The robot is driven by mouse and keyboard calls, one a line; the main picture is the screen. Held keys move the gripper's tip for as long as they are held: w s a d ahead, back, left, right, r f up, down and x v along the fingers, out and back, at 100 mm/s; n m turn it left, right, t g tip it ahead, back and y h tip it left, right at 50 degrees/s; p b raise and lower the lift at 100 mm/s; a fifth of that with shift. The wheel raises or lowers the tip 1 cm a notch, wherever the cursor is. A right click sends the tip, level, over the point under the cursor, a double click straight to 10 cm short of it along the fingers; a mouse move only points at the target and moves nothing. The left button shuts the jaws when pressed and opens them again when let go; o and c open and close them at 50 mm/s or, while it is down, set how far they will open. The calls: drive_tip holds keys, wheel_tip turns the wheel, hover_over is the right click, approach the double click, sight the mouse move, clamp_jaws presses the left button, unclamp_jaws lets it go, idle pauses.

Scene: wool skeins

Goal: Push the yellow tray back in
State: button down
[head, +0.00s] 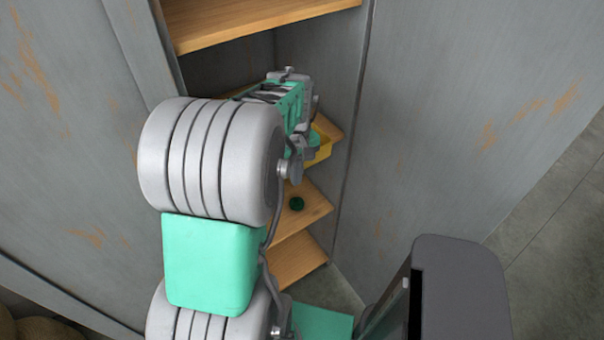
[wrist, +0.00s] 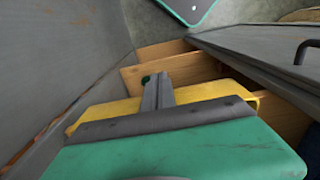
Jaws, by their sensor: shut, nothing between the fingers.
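The yellow tray (head: 322,149) sits on a wooden shelf inside the grey cabinet, mostly hidden behind my arm in the head view. In the wrist view the yellow tray (wrist: 215,90) shows on both sides of my gripper (wrist: 158,80). The fingers are shut together with nothing between them and lie over the tray in that view. I cannot tell whether they touch it. In the head view the fingertips are hidden behind my wrist. How far the tray sticks out is hard to see.
A small dark green thing (head: 297,204) lies on the wooden shelf (head: 312,208) below the tray; it also shows beside my fingers in the wrist view (wrist: 146,79). Grey cabinet walls stand close on both sides. A grey panel with a black handle (wrist: 304,51) is at the right.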

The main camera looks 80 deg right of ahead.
drive_tip(key=shift+w+d, duration=0.15)
drive_tip(key=shift+w, duration=0.05)
drive_tip(key=w+d, duration=0.2)
drive_tip(key=w, duration=0.1)
drive_tip(key=shift+d, duration=0.3)
drive_tip(key=shift+s+a, duration=0.1)
drive_tip(key=shift+s, duration=0.05)
